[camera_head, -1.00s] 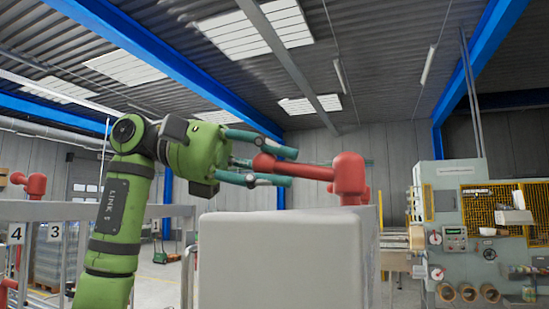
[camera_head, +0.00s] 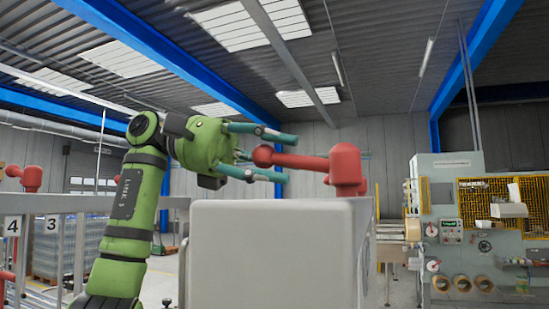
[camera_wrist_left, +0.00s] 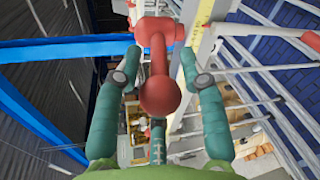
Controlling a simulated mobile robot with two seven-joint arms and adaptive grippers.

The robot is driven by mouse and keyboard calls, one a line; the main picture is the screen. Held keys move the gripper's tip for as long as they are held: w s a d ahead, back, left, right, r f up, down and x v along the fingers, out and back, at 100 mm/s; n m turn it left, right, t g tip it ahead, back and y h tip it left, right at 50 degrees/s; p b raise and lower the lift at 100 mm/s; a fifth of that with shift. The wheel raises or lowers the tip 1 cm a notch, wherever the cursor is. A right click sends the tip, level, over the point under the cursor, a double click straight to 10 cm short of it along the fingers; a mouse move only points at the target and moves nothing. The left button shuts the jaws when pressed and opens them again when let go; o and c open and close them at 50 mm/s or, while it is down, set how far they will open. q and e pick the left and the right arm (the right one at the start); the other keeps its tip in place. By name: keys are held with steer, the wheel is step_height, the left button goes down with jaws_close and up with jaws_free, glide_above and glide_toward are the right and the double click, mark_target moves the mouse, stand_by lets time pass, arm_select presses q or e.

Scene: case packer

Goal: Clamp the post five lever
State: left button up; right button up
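The red lever (camera_head: 305,162) has a round knob at its free end and joins a red upright head (camera_head: 345,165) above the pale grey box. I see no number on its post. My left gripper (camera_head: 291,158) is open, one finger above and one below the lever's knob end in the head view. In the left wrist view the knob (camera_wrist_left: 160,96) sits between the two teal fingers (camera_wrist_left: 166,68), with a gap on either side. My right gripper is in neither view.
A pale grey box (camera_head: 275,250) fills the lower middle, just under the lever. Railings with plates 4 and 3 (camera_head: 51,225) and another red lever post (camera_head: 31,178) stand at the left. A grey-green machine (camera_head: 450,205) stands at the right.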

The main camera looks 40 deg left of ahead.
arm_select(q)
steer(key=shift+v, duration=3.65)
steer(key=shift+f, duration=0.1)
